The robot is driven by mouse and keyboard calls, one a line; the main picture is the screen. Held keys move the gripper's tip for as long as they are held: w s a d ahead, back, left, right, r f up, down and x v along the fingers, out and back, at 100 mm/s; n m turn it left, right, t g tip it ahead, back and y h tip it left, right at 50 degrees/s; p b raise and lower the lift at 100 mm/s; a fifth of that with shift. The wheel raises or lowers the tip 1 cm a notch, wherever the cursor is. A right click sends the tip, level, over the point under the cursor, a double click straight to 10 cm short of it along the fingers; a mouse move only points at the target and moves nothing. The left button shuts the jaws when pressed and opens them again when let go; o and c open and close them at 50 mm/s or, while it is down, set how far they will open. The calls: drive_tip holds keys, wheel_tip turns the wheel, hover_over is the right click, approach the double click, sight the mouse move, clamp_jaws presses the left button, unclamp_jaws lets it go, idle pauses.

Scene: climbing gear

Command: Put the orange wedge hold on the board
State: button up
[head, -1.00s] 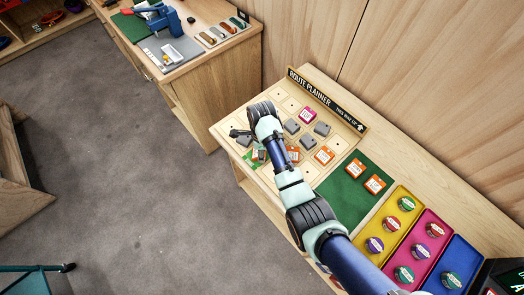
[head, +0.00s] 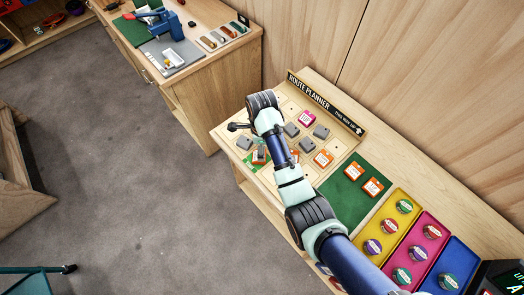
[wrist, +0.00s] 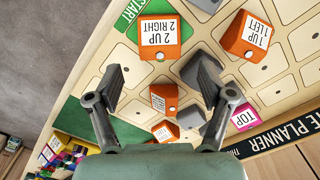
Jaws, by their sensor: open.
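Several orange holds with white labels are in view; I cannot tell for sure which is the wedge. In the head view one (head: 259,158) sits near the front left corner of the board (head: 232,122), on green. Another (head: 323,158) is at the board's right, and two more (head: 353,171) lie on the green mat (head: 338,190). My gripper (head: 238,127) is above the left part of the board. In the wrist view my gripper (wrist: 162,88) is open and empty.
Grey holds (head: 321,130) and a pink TOP hold (head: 307,117) stand on the board. The Route Planner sign (head: 326,102) rises along its back edge. Yellow (head: 372,225), pink and blue trays with round pieces are at the right. My arm covers part of the board.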

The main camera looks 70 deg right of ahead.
wheel_tip(320, 180, up, 6)
drive_tip(key=shift+f+p, duration=0.1)
drive_tip(key=shift+p, duration=0.8)
drive_tip(key=w+a+r+n+t+h, duration=0.1)
drive_tip(key=w+a+r+n+t, duration=0.2)
drive_tip(key=w+a+n, duration=0.5)
drive_tip(key=w+a+r+n+t+h, duration=0.25)
drive_tip(key=w+a+n, duration=0.35)
drive_tip(key=a, duration=0.4)
drive_tip(key=s+a+r+n+t+y, duration=0.1)
drive_tip(key=a+r+n+t, duration=0.2)
drive_tip(key=a+r+n, duration=0.4)
drive_tip(key=s+a+r+n+t+y, duration=0.2)
drive_tip(key=a+r+n+t, duration=0.2)
drive_tip(key=a+r+n, duration=0.3)
drive_tip(key=a+n, duration=0.5)
drive_tip(key=a, duration=0.2)
drive_tip(key=shift+s+a+r, duration=0.15)
drive_tip(key=shift+a, duration=0.15)
